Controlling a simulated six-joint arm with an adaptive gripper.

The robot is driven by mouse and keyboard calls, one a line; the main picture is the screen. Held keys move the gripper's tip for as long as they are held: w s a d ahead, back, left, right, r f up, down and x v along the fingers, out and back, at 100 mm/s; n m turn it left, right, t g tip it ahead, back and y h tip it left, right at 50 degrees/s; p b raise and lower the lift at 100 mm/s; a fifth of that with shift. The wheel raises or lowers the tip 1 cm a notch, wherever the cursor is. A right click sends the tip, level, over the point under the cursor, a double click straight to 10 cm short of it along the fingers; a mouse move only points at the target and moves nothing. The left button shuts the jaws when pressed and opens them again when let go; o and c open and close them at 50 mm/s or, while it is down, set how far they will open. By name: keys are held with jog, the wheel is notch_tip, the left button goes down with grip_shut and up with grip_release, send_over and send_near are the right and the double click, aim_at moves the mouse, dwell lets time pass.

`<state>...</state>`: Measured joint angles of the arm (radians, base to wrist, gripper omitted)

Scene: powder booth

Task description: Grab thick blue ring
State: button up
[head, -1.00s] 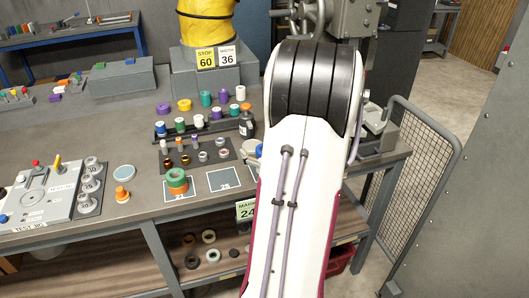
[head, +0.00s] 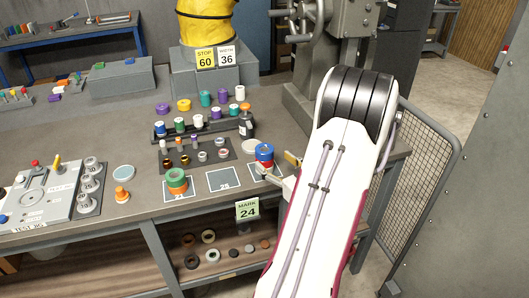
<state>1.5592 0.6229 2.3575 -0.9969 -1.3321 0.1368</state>
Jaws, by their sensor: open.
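A green and orange ring stack (head: 177,181) stands on a marked square to the left. An empty square marked 25 (head: 223,181) lies between the stacks. A rack of coloured spools (head: 203,124) and a dark bottle (head: 246,121) stand behind. A mesh guard (head: 424,150) is at right.

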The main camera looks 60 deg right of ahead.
aim_at(269, 155)
jog(key=shift+x, duration=1.3)
jog(key=shift+d+x, duration=0.2)
jog(key=shift+x, duration=2.35)
jog(key=shift+s+r, duration=0.1)
jog(key=c, duration=1.4)
